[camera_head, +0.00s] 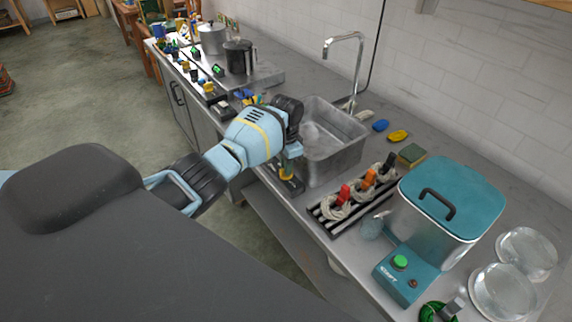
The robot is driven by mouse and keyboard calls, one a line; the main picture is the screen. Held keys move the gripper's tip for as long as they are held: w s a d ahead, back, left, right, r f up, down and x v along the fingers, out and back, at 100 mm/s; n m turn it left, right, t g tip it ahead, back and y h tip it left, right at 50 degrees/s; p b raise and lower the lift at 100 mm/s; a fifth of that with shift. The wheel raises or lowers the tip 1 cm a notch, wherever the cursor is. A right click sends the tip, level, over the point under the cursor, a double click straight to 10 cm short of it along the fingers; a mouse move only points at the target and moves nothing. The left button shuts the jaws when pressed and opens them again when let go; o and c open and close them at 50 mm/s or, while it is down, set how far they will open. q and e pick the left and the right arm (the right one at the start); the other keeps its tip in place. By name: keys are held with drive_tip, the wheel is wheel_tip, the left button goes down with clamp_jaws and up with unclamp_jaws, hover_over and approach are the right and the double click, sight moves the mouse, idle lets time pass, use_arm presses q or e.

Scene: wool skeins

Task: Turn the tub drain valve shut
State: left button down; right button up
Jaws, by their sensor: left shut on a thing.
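The metal tub (352,158) is set in the counter below a tall curved faucet. At its front left corner stands a small drain valve (286,174) with yellow and green parts on a dark base. My left gripper (289,163) points down over this valve and is shut on its top part. The fingers hide much of the handle, so I cannot tell how far it is turned. My right gripper is not in view.
A striped tray (325,227) of wool skeins with red, orange and black pieces lies right of the valve. A teal-lidded machine (447,205) stands farther right. Pots (238,58) and small items crowd the counter's far left.

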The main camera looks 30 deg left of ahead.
use_arm(q)
drive_tip(key=shift+n, duration=0.7)
drive_tip(key=c, duration=1.4)
unclamp_jaws()
drive_tip(key=shift+c, duration=0.2)
drive_tip(key=shift+r, duration=3.9)
drive_tip(key=shift+f, duration=0.1)
